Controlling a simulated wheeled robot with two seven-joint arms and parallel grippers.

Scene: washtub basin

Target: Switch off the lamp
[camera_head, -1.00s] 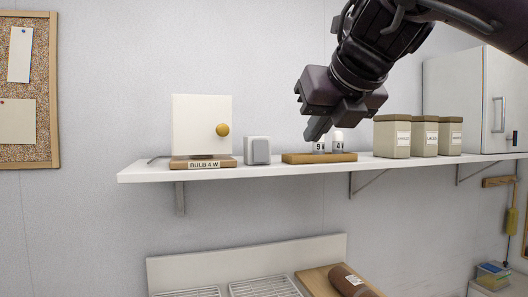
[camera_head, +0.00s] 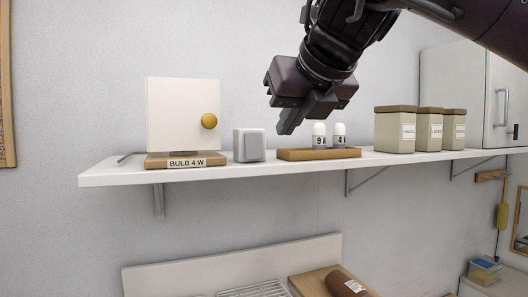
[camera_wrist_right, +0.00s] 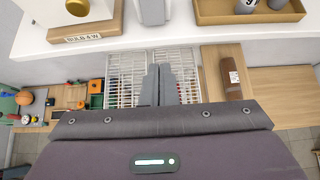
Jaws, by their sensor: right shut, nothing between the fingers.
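A white box with a round yellow knob (camera_head: 182,115) stands on a wooden base labelled "BULB 4 W" (camera_head: 186,161); no bulb shows. A light grey switch block (camera_head: 249,145) with a flat rocker face stands just right of it on the shelf. My right gripper (camera_head: 287,128) is shut and empty, in front of the shelf, up and right of the switch and apart from it. In the right wrist view its fingers (camera_wrist_right: 160,86) point forward together. The switch (camera_wrist_right: 152,10) is cut off at that view's top edge. My left gripper is not in view.
A wooden tray (camera_head: 290,155) with two bulbs labelled 9 and 4 sits right of the switch, close to the gripper. Several canisters (camera_head: 395,131) and a white cabinet (camera_head: 455,95) stand further right. The white shelf's front edge (camera_head: 235,171) is clear.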

